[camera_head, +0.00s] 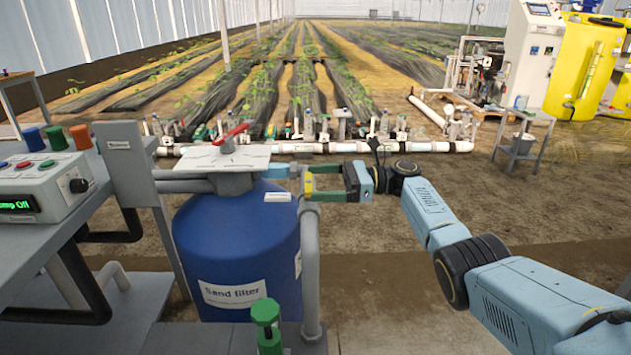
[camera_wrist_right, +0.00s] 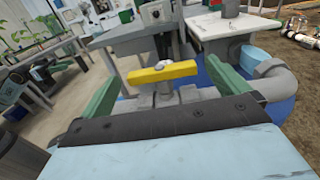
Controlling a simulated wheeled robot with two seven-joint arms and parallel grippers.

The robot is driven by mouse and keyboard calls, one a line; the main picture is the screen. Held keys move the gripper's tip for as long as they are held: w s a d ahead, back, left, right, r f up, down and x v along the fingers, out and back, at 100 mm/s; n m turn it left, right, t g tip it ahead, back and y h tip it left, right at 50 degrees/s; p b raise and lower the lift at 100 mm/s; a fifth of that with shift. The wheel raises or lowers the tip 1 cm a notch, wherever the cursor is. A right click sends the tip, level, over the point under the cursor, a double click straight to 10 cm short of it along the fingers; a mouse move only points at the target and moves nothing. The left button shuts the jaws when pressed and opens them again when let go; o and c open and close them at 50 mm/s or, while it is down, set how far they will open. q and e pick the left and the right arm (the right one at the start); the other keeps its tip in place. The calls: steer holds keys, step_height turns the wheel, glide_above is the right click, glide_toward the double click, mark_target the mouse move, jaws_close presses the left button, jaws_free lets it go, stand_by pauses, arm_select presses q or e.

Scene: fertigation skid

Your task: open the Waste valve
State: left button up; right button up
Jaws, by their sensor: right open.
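A valve with a yellow lever handle (camera_head: 309,186) is on the pipework at the right of the blue sand filter (camera_head: 238,250). In the right wrist view the yellow handle (camera_wrist_right: 162,72) lies crosswise, between and slightly beyond my green fingers. No "Waste" label is readable, so I cannot confirm from lettering which valve it is. My right gripper (camera_head: 325,184) is open around the handle area, with no finger visibly closed on it; the fingers also show in the wrist view (camera_wrist_right: 166,92). My left gripper is out of view.
A red lever (camera_head: 232,135) sits above a white plate (camera_head: 212,159) on the filter's top. A grey pipe (camera_head: 310,270) runs down its right side. A green-knobbed valve (camera_head: 266,318) stands in front. A control box (camera_head: 40,190) is at left. Bare ground lies right of the filter.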

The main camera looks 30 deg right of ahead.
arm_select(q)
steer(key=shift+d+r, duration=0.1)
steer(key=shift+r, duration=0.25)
arm_select(e)
steer(key=v, duration=1.1)
steer(key=shift+d, duration=0.35)
steer(key=shift+s, duration=0.15)
